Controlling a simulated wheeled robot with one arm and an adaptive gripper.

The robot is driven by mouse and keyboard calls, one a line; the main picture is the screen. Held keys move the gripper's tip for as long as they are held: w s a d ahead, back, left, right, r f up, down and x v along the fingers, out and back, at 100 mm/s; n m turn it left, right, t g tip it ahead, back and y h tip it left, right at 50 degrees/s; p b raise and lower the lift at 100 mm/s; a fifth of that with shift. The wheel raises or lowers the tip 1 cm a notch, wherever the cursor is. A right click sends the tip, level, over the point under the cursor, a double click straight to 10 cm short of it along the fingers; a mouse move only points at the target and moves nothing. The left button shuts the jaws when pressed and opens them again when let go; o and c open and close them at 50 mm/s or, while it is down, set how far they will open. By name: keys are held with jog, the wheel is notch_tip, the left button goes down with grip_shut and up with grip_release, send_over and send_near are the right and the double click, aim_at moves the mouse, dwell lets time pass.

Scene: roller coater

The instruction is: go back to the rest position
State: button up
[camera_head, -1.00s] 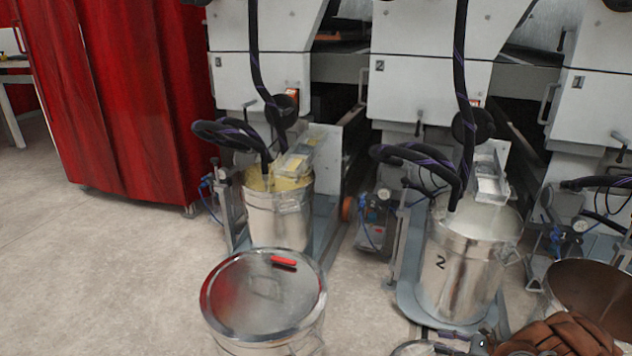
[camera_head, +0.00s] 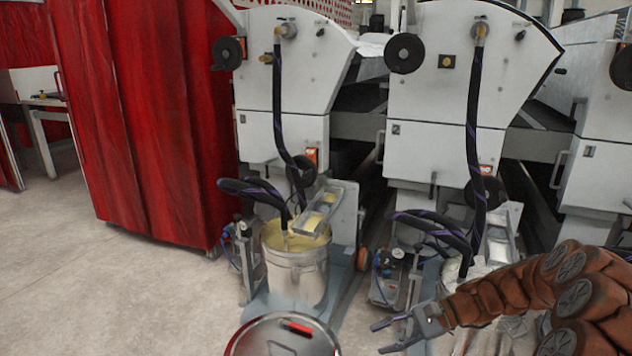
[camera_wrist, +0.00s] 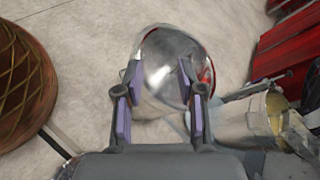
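My gripper (camera_head: 386,339) is at the lower right of the head view, in front of the right-hand bucket, with its fingers spread and nothing between them. In the wrist view my gripper (camera_wrist: 160,78) also shows open, with purple pads on both fingers. Beyond the fingers in that view is a round shiny lid (camera_wrist: 165,62) on the floor-standing bucket. In the head view this lid (camera_head: 282,340), with a red item on top, is cut off by the lower edge. My brown, padded arm reaches in from the right.
A steel bucket with yellow contents (camera_head: 298,278) stands under hoses at the left coating machine (camera_head: 288,88). A second bucket (camera_head: 480,345) is mostly behind my arm. Red curtains (camera_head: 140,110) hang at left. The floor (camera_head: 120,290) at lower left is clear.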

jog(key=s+a+r+n+g+h+p, duration=0.25)
jog(key=s+r+p, duration=0.35)
jog(key=s+r, duration=0.3)
jog(key=s+a+r+n+g+h+p, duration=0.1)
jog(key=s+a+r+n+h+p, duration=0.25)
jog(key=s+r+p, duration=0.55)
jog(key=s+d+r+n+t+h+p, duration=0.2)
jog(key=s+d+r+n+h+p, duration=0.3)
jog(key=s+r, duration=0.9)
jog(key=d+r+h+p, duration=0.2)
jog(key=d+p, duration=0.2)
jog(key=p, duration=0.2)
jog(key=shift+s+r, duration=0.25)
jog(key=shift+s, duration=0.05)
jog(key=shift+d, duration=0.1)
